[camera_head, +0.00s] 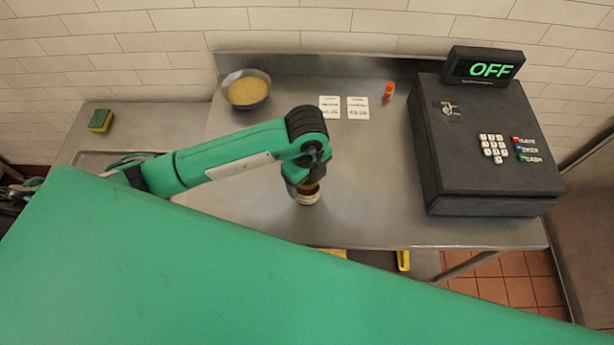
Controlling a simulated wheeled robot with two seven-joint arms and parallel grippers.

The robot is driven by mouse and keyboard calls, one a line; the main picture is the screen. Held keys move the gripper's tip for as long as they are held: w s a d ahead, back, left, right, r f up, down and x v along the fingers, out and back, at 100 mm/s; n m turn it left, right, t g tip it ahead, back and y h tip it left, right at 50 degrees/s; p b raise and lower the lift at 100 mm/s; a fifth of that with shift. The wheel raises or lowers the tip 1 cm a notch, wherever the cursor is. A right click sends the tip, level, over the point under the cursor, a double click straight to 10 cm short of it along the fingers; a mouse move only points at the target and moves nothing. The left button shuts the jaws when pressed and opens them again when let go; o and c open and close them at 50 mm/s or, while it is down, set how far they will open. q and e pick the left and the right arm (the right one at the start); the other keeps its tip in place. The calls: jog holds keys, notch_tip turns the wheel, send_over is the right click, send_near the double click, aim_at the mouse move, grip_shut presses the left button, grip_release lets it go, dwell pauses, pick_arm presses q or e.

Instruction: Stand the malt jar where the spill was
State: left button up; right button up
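A small jar (307,199) with a pale label stands on the steel counter (365,200), near its front middle. I take it to be the malt jar. My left gripper (303,187) points down right over the jar and covers its top. The fingers are dark and small here, so I cannot tell whether they are closed on it. No spill shows on the visible counter; the part behind my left arm is hidden. My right gripper is not in view.
A metal bowl of yellowish grains (247,91) stands at the back left. Two white cards (344,107) and a small orange bottle (389,90) are at the back. A black cash register (485,150) fills the right. A sponge (100,121) lies far left. The counter between jar and register is clear.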

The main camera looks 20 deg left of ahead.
pick_arm(q)
jog(key=shift+o, duration=0.4)
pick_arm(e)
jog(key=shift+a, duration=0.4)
pick_arm(q)
jog(key=shift+r, duration=0.1)
jog(key=shift+r, duration=0.2)
notch_tip(320, 180, up, 4)
jog(key=shift+r+b, duration=0.2)
jog(key=shift+b, duration=0.7)
notch_tip(320, 180, up, 6)
jog(key=shift+f, duration=0.25)
jog(key=shift+r, duration=0.95)
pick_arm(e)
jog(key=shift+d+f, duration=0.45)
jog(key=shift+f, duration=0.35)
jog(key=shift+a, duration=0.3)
pick_arm(q)
jog(key=shift+s+f, duration=0.1)
